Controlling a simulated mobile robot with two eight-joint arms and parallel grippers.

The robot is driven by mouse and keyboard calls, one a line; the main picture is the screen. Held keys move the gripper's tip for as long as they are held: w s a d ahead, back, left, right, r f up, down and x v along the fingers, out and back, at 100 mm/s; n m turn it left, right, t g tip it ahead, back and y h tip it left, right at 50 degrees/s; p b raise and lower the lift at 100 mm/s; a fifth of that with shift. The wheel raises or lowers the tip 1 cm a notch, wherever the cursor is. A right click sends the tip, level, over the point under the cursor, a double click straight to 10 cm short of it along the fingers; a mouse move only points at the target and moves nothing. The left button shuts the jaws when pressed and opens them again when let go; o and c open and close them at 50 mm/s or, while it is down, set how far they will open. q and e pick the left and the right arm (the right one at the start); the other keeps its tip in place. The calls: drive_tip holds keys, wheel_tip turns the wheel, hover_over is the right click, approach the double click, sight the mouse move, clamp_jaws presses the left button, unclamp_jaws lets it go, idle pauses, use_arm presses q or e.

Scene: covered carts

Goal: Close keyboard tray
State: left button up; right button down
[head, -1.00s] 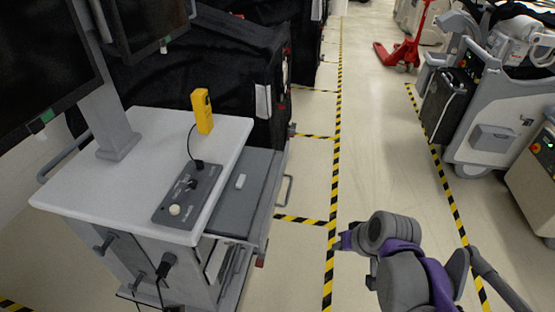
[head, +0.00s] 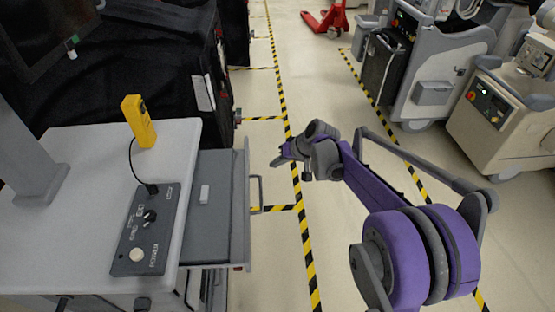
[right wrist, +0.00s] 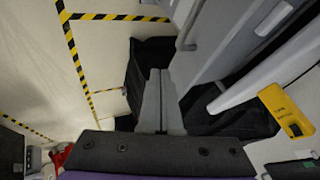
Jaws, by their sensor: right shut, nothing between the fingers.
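The grey keyboard tray (head: 213,212) is pulled out from the right side of the white-topped cart (head: 100,205). My left gripper is not in view.
A yellow handheld device (head: 139,121) and a dark control panel (head: 146,228) sit on the cart top. A black-covered cart (head: 130,70) stands close behind the tray. The striped floor lane to the right is clear up to a grey machine (head: 430,80).

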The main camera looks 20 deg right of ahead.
sight(200, 173)
drive_tip(key=w+a+f, duration=0.3)
drive_tip(key=a+f, duration=0.1)
drive_tip(key=a, duration=0.1)
drive_tip(key=shift+w+a, duration=0.35)
drive_tip(key=shift+w, duration=0.05)
drive_tip(key=shift+f, duration=0.1)
drive_tip(key=w+a, duration=0.1)
drive_tip(key=a, duration=0.5)
drive_tip(key=w+a, duration=0.2)
drive_tip(key=a, duration=0.3)
drive_tip(key=w+a, duration=0.2)
drive_tip(key=a, duration=0.4)
drive_tip(key=shift+a, duration=0.3)
drive_tip(key=shift+d, duration=0.1)
